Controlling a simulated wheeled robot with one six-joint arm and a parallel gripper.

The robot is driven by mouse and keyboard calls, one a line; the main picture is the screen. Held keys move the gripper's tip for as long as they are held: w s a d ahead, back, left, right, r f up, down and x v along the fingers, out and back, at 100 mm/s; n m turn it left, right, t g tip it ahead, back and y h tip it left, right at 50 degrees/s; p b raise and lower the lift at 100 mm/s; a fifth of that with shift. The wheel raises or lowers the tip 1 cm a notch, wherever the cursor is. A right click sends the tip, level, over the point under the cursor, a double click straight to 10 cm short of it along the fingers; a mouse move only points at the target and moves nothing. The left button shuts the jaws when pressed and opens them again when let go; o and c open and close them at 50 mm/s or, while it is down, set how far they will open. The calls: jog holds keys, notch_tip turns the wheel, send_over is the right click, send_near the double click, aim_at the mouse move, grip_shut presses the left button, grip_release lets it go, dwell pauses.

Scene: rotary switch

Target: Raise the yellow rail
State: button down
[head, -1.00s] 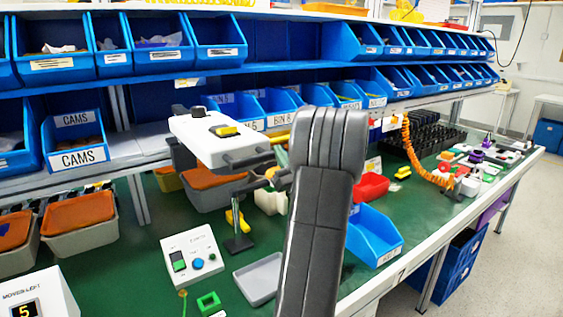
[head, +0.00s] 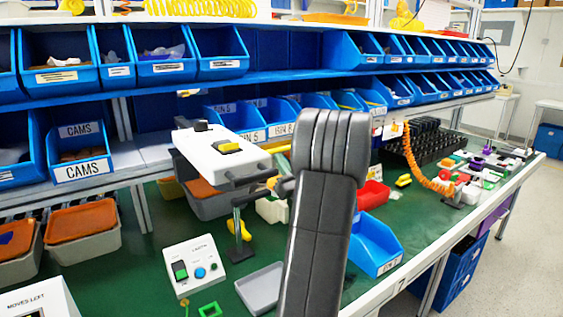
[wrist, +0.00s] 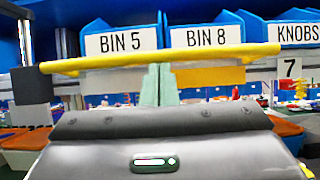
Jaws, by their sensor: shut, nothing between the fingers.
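The yellow rail (wrist: 215,57) runs almost level across the wrist view. Its left end meets a dark block (wrist: 31,86) at a grey upright post. My gripper (wrist: 160,70) has its two pale green fingers pressed together with nothing between them. The fingertips are at the rail's underside, near its middle; whether they touch it I cannot tell. In the head view, my dark arm link hides most of the gripper area, and I cannot make out the rail clearly there.
Blue bins labelled BIN 5 (wrist: 122,42) and BIN 8 (wrist: 205,37) stand behind the rail. On the green bench are a white control box (head: 195,265), a grey tray (head: 260,288) and a blue bin (head: 374,246). A thin post on a black foot (head: 241,252) stands nearby.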

aim_at(282, 148)
notch_tip(282, 148, up, 4)
jog(key=g+h+p, duration=0.1)
jog(key=p, duration=0.2)
jog(key=g+p, duration=0.1)
jog(key=p, duration=0.2)
jog(key=g+h+p, duration=0.1)
jog(key=p, duration=0.2)
jog(key=shift+s+r+g+h+p, duration=0.1)
jog(key=shift+r+g+h+p, duration=0.2)
jog(key=shift+g+p, duration=0.1)
jog(key=shift+g+h, duration=0.6)
jog(key=shift+g, duration=0.3)
jog(key=shift+w+a+r+p, duration=0.25)
jog(key=shift+w+r+p, duration=0.1)
jog(key=shift+r+p, duration=0.25)
jog(key=shift+w+a+r+p, duration=0.2)
jog(key=shift+w+r+p, duration=0.2)
jog(key=shift+r+p, duration=0.25)
jog(key=shift+w+a+r+p, duration=0.25)
jog(key=shift+w+r+p, duration=0.15)
jog(key=shift+p, duration=0.35)
jog(key=shift+w+a+r, duration=0.55)
jog(key=shift+w+r, duration=0.2)
jog(key=shift+w, duration=0.05)
jog(key=shift+w, duration=0.1)
